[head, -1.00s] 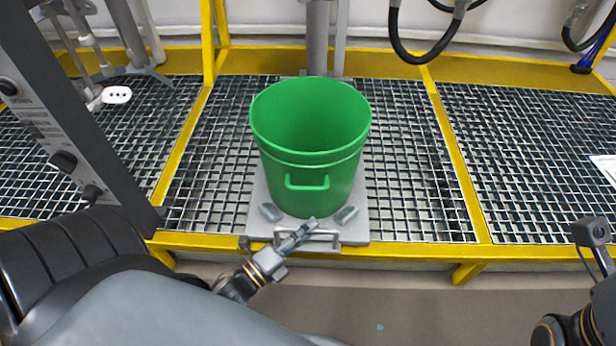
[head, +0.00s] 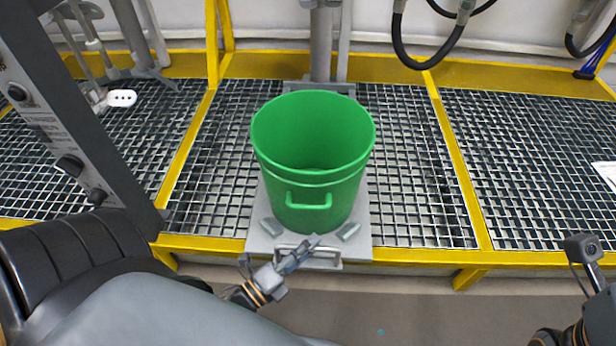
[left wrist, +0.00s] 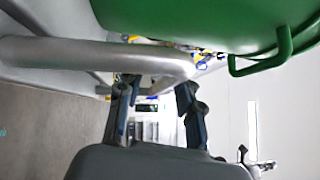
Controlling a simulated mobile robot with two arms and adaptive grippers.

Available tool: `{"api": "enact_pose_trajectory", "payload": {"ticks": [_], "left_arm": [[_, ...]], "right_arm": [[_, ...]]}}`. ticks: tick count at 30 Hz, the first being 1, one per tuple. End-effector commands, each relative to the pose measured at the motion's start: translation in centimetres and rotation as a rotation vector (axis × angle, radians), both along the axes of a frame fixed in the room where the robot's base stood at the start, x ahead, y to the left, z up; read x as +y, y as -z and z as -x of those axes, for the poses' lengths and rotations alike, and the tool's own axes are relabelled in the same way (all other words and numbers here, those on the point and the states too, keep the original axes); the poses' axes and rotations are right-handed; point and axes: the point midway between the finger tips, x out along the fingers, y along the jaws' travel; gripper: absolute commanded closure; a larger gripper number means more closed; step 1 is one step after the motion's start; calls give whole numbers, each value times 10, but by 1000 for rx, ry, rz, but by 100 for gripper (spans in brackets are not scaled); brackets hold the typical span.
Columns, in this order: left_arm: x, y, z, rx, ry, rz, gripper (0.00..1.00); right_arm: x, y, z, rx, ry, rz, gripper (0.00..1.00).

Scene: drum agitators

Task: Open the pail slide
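The green pail (head: 313,185) stands upright on a grey slide plate (head: 362,222), between small angled grey blocks. The slide's bar handle (head: 328,263) is at the plate's front edge. My left gripper (head: 308,246) is at this handle, its tips reaching over the bar. In the left wrist view the fingers (left wrist: 157,90) are apart, and the handle (left wrist: 90,55) runs across just beyond their tips, its bend close to the right finger. Whether they touch is hard to tell. The pail's side grip (left wrist: 262,60) shows above right. My right gripper's fingers are out of view.
The slide lies on metal grating (head: 415,170) framed by a yellow rail (head: 430,256). A grey upright panel (head: 75,120) stands at left. Dark hoses (head: 430,60) hang at the back. Floor in front of the rail is clear.

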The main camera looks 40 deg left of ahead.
Motion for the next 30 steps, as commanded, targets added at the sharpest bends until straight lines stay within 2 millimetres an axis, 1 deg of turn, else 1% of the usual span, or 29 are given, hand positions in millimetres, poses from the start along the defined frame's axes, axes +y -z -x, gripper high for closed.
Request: {"api": "enact_pose_trajectory", "payload": {"ticks": [5,8,11,18,21,25,30], "left_arm": [[0,0,1,0,0,0,64],[2,1,7,1,0,0,64],[6,4,21,4,-2,-1,64],[18,11,71,5,-2,0,64],[22,13,89,4,-2,-1,64],[26,15,106,2,-1,1,64],[29,16,115,0,-1,1,64]], "right_arm": [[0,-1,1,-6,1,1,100],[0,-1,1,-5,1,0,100],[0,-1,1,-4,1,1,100],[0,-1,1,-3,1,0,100],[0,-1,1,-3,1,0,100],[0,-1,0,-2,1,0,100],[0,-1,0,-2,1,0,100]]}}
